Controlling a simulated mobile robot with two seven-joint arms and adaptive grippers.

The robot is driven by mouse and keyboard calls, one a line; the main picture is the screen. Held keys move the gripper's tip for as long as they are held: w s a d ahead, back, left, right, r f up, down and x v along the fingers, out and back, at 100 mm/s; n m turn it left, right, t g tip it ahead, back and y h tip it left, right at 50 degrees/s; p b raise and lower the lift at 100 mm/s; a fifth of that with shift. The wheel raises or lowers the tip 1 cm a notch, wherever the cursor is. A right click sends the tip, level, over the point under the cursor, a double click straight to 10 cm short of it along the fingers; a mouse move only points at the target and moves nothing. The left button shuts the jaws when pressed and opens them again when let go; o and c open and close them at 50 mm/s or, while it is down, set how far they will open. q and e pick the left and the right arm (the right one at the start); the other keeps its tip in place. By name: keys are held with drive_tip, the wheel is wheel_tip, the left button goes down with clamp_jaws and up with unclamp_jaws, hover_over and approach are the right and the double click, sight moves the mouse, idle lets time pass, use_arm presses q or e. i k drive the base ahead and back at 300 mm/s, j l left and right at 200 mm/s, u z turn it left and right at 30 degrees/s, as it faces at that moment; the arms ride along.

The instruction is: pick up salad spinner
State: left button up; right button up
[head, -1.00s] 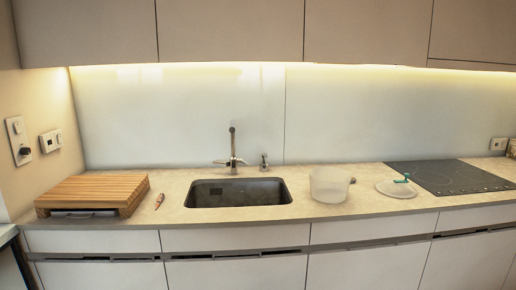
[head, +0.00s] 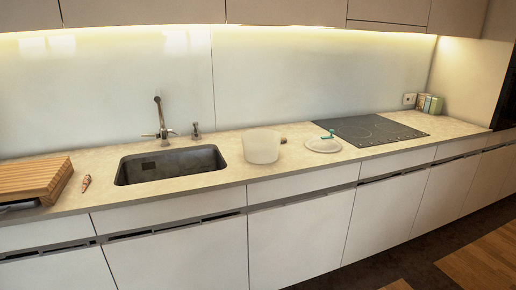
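The salad spinner appears to be in two parts on the counter. Its pale, translucent bowl (head: 261,147) stands upright just right of the sink. Its round white lid (head: 323,146) with a teal handle lies apart from the bowl, to the right, by the cooktop. Neither of my grippers shows in the head view.
The counter (head: 215,186) holds a sink (head: 172,164) with a tap (head: 159,120). A wooden board (head: 34,179) and a small orange-brown object (head: 86,183) lie at the left. A black cooktop (head: 368,129) is at the right. The floor (head: 400,258) in front is partly visible and clear.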

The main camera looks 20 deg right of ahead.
sight(260, 146)
drive_tip(key=i+l, duration=0.3)
drive_tip(key=l, duration=0.2)
drive_tip(key=i+l, duration=0.65)
drive_tip(key=l, duration=0.3)
drive_tip(key=z, duration=0.05)
